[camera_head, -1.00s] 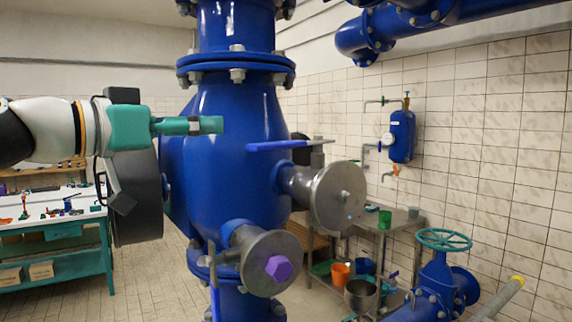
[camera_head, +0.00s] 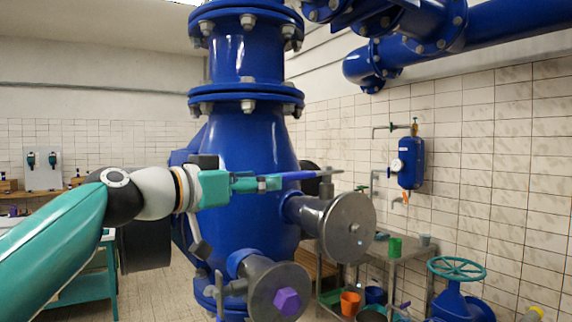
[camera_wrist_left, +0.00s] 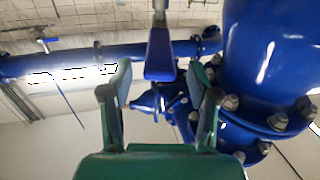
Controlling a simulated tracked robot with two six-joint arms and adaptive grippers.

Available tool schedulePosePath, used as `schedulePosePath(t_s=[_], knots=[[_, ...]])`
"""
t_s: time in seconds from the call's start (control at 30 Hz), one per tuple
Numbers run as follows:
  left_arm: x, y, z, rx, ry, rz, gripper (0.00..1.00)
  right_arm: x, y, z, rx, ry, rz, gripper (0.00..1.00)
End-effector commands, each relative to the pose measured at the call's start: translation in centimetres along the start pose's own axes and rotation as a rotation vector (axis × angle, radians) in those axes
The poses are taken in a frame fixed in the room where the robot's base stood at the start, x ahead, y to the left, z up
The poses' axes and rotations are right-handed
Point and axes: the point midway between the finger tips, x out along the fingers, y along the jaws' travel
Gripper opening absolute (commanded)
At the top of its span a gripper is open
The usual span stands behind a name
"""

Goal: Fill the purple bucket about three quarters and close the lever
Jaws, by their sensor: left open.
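The blue lever (camera_head: 308,174) sticks out to the left, roughly level, above the upper side outlet of the big blue vessel (camera_head: 243,140). My left gripper (camera_head: 274,183) is open at the lever's free end. In the left wrist view the lever (camera_wrist_left: 160,55) shows between the two spread fingers of my left gripper (camera_wrist_left: 162,88); I cannot tell whether they touch it. I cannot make out a purple bucket in either view. My right gripper is not in view.
A grey flange (camera_head: 348,228) and a lower flange with a purple hex plug (camera_head: 288,301) jut from the vessel. At right, a metal table (camera_head: 385,251) holds a green cup (camera_head: 395,246); an orange bucket (camera_head: 350,302) stands below. A teal handwheel (camera_head: 457,268) is further right.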

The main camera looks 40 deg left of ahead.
Motion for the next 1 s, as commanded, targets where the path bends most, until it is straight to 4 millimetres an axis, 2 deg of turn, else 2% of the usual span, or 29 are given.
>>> schedulePosePath(t_s=[0.03, 0.1, 0.33, 0.5, 0.8, 1.0], knots=[[1.3, 0.1, -0.4, -0.002, -0.004, 0.004, 0.60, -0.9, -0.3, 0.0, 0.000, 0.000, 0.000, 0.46], [2.8, 0.1, -0.3, -0.001, -0.003, 0.003, 0.60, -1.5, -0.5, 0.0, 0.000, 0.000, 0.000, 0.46], [6.3, 0.1, -0.2, -0.001, -0.002, 0.002, 0.60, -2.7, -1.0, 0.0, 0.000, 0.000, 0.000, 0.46], [7.4, 0.1, 0.0, -0.001, 0.000, 0.002, 0.60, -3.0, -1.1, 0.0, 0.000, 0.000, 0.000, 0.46], [7.6, 0.1, 0.1, 0.000, 0.000, 0.002, 0.60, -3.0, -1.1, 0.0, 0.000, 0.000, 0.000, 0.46], [7.6, 0.2, 0.0, 0.000, 0.000, 0.003, 0.27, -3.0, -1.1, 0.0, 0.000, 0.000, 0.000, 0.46]])
